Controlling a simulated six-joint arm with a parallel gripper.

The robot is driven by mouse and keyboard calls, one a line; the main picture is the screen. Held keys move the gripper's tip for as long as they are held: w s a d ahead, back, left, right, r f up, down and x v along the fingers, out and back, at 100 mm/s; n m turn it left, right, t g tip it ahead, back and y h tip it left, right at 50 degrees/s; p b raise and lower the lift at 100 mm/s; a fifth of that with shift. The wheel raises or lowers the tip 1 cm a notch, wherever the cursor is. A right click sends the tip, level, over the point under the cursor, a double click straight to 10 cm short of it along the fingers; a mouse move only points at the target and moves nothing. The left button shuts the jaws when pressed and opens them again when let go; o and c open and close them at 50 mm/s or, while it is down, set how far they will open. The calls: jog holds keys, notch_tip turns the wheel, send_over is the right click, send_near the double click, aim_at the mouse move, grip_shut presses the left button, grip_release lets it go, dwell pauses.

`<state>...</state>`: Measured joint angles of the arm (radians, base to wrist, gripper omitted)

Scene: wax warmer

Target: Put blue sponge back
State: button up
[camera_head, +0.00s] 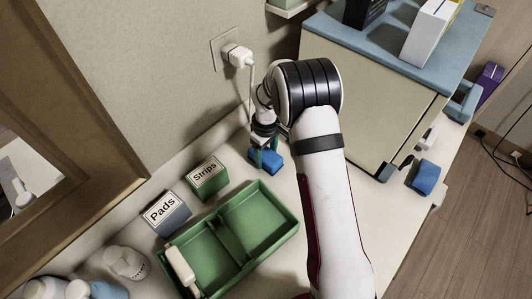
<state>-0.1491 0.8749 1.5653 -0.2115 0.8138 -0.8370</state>
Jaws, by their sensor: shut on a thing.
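A small blue sponge (268,163) is at my gripper (265,150), close to the countertop beside the wall. The arm partly hides the hand, and I cannot tell whether the sponge touches the counter. A second blue block (425,178), also sponge-like, lies near the right edge of the counter, apart from my gripper.
A green two-compartment tray (284,238) holds a white-handled item (182,268). "Strips" (206,178) and "Pads" (167,213) boxes stand behind it. A large cabinet (370,95) stands right of my gripper. A plug (238,56) and cord hang behind. White bottles (125,262) stand lower left.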

aim_at(266, 154)
jog(key=o, duration=1.2)
notch_tip(266, 154, up, 12)
jog(key=s+d+r+m, duration=0.2)
jog(key=s+r+m, duration=0.1)
jog(key=s+r, duration=0.35)
jog(key=s+m, duration=0.3)
jog(key=s, duration=0.5)
jog(key=s+d+r+m+y, duration=0.1)
jog(key=s+m, duration=0.3)
jog(key=s, duration=0.5)
jog(key=s+r+m, duration=0.1)
jog(key=s+m, duration=0.3)
jog(key=s, duration=0.4)
jog(key=shift+s+d+r+y, duration=0.15)
jog(key=shift+s+y, duration=0.15)
jog(key=shift+y, duration=0.1)
jog(key=shift+o, duration=0.2)
jog(key=shift+o, duration=0.2)
